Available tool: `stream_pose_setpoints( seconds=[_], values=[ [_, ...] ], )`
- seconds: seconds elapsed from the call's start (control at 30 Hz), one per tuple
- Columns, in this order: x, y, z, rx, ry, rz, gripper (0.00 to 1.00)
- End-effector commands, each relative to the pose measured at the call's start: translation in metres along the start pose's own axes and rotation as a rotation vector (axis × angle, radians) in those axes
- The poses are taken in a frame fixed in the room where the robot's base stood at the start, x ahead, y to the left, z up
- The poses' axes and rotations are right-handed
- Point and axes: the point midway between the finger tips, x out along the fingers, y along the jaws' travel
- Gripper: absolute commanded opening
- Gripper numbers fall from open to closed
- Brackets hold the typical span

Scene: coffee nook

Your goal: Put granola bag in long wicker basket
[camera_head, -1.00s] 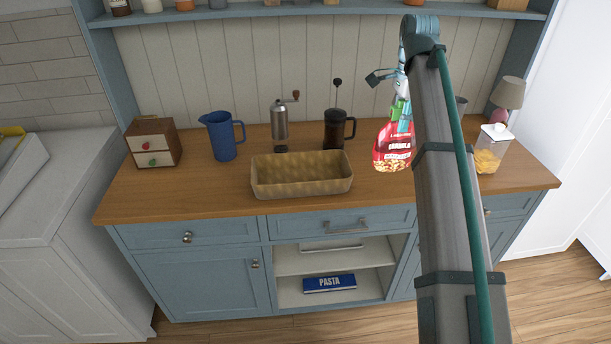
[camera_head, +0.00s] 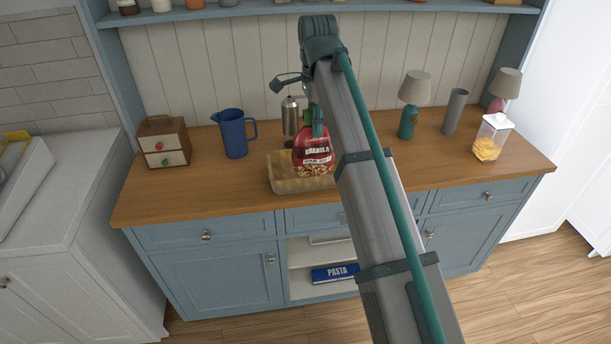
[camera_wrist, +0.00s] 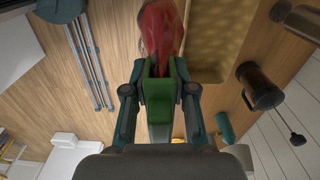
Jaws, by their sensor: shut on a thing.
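The red granola bag (camera_head: 313,158) hangs upright from my gripper (camera_head: 318,128) in the head view. My gripper is shut on its top. In that view the bag covers part of the long wicker basket (camera_head: 283,181), which stands on the wooden counter. In the wrist view the red bag (camera_wrist: 161,35) is ahead of my gripper (camera_wrist: 160,72), with green between the fingers. The wicker basket (camera_wrist: 207,50) lies beside the bag there, to its right. The bag appears to be above the counter and near the basket; its exact height over the rim is hard to tell.
A metal grinder (camera_head: 291,115) stands behind the basket, and a blue pitcher (camera_head: 234,133) and a small drawer box (camera_head: 164,142) stand to the left. A teal lamp (camera_head: 411,105), a grey vase (camera_head: 455,112) and a glass jar (camera_head: 489,143) stand to the right. The French press (camera_wrist: 264,88) shows in the wrist view.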

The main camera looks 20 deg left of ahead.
Motion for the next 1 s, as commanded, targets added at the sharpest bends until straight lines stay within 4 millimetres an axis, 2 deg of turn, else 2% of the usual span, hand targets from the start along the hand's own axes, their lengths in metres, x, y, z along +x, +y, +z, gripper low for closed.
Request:
stream_pose_setpoints(
  seconds=[0.23, 0.37, 0.53, 0.77, 1.0],
  values=[
    [0.001, 0.000, -0.001, 0.074, 0.000, 0.000, 0.00],
    [0.007, -0.012, 0.000, 0.089, 0.000, 0.000, 0.00],
    [0.014, -0.041, 0.004, 0.089, 0.000, 0.003, 0.00],
    [0.034, -0.087, 0.008, 0.088, 0.000, 0.002, 0.00],
    [0.070, -0.117, 0.012, 0.089, 0.000, 0.002, 0.00]
  ],
)
